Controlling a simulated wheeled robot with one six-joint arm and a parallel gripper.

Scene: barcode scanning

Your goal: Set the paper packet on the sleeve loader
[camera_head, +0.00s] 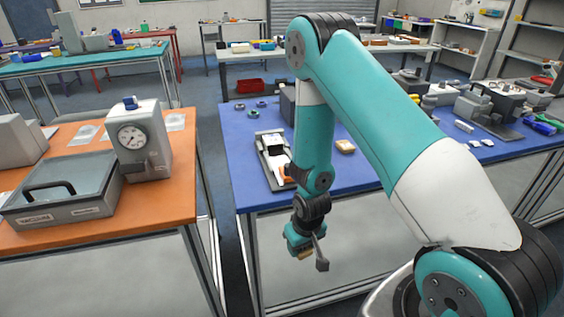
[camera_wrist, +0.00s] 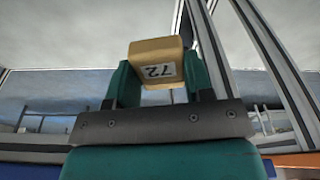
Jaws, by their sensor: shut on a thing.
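My gripper (camera_head: 303,252) hangs in front of the blue table, below its top. It is shut on a tan, box-shaped paper packet (camera_wrist: 155,55), which bears a white label reading "72". The packet sits between the two teal fingers in the wrist view, and only a small yellowish part of it shows in the head view. A grey and white tray-like device (camera_head: 266,150) lies on the blue table near its left front edge, partly behind my arm. It may be the sleeve loader, but I cannot read any name on it.
The blue table (camera_head: 240,177) also holds a small tan block (camera_head: 345,146), dark rings (camera_head: 252,114) and machines at the right. An orange table (camera_head: 150,212) at the left carries a dial gauge device (camera_head: 140,143) and a grey lidded case (camera_head: 62,195). A gap separates the tables.

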